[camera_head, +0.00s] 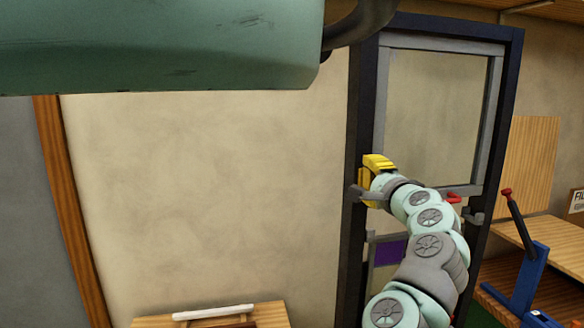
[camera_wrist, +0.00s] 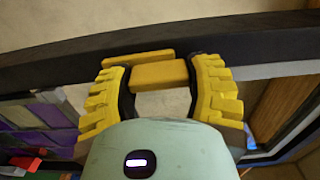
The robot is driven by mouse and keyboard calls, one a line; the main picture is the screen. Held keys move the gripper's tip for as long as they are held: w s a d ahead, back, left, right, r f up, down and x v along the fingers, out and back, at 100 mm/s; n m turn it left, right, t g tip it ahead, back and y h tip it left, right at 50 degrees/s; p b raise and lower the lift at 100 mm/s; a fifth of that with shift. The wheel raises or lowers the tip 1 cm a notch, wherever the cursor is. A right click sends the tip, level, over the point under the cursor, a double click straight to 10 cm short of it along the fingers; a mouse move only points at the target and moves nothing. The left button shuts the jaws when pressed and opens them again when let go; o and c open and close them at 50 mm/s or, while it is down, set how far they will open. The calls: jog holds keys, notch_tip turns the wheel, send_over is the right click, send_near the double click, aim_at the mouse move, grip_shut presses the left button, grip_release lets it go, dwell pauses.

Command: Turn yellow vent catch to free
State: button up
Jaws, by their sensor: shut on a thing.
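The yellow vent catch (camera_wrist: 160,75) is a small yellow block on the dark frame in the wrist view, with a flat yellow strip (camera_wrist: 138,58) just beyond it. My gripper (camera_wrist: 161,72) has stepped yellow fingers with dark inner pads, one on each side of the block, and is shut on it. In the head view my gripper (camera_head: 374,180) is at the left upright of the dark door-like frame (camera_head: 356,140). There its yellow fingers hide the catch, and I cannot tell the two apart.
A glazed panel (camera_head: 435,115) in grey bars fills the frame's upper part. A red handle (camera_head: 453,197) is at its lower right. A blue stand (camera_head: 528,280) with a red-knobbed lever is further right. A wooden surface (camera_head: 270,315) is at lower left; the wall between is bare.

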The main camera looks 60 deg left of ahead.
jog(key=shift+m, duration=0.3)
jog(key=o, duration=1.2)
jog(key=shift+d, duration=0.1)
jog(key=shift+v, duration=3.6)
jog(key=shift+s, duration=0.1)
